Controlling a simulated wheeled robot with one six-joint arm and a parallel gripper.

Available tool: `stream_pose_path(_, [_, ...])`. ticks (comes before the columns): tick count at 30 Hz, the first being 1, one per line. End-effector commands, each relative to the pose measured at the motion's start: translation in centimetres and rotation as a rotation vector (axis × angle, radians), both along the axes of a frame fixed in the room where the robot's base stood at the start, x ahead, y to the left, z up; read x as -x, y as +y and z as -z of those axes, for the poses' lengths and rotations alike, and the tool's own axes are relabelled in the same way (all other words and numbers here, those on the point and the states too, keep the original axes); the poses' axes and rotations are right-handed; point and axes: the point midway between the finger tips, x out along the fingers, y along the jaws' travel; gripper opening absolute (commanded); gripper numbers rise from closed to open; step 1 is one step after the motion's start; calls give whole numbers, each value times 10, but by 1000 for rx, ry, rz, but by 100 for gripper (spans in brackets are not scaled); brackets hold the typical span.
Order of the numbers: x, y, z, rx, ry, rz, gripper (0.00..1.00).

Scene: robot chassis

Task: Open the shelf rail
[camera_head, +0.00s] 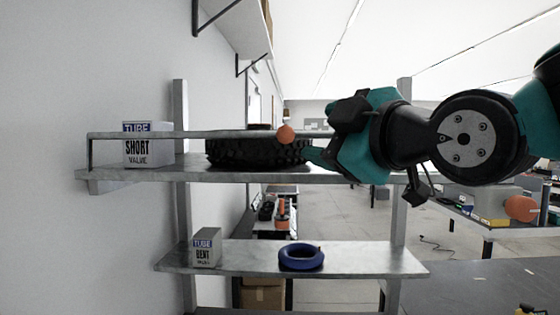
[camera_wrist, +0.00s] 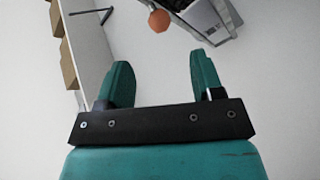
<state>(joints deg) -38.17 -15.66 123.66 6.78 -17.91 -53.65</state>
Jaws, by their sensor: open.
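The shelf rail (camera_head: 225,134) is a thin grey bar along the front of the upper shelf (camera_head: 110,174). Its left end bends down to the shelf, and its right part is hidden behind my arm. An orange ball knob (camera_head: 286,133) shows at the rail. My gripper (camera_head: 318,155) is just right of this knob and appears apart from it. In the wrist view my gripper (camera_wrist: 161,65) has its two teal fingers spread with nothing between them. An orange ball (camera_wrist: 159,20) lies beyond the fingertips, roughly in line with the gap.
A tire (camera_head: 230,151) and a "SHORT" tube box (camera_head: 148,150) stand on the upper shelf behind the rail. A lower shelf (camera_head: 360,262) holds a "BENT" tube box (camera_head: 205,248) and a blue ring (camera_head: 301,257). A second orange ball (camera_head: 521,208) shows at right below my arm.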

Motion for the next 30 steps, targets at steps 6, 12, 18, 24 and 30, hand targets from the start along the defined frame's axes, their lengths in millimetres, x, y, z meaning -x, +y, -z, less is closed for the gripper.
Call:
stream_pose_path(6, [-9,5,6,0,-2,0,61])
stream_pose_path(12, [-34,21,-4,6,4,-1,61])
stream_pose_path(18, [-69,42,-5,4,3,0,61])
stream_pose_path(24, [-97,60,-4,3,1,-2,61])
stream_pose_path(30, [-109,67,-2,2,0,-2,61])
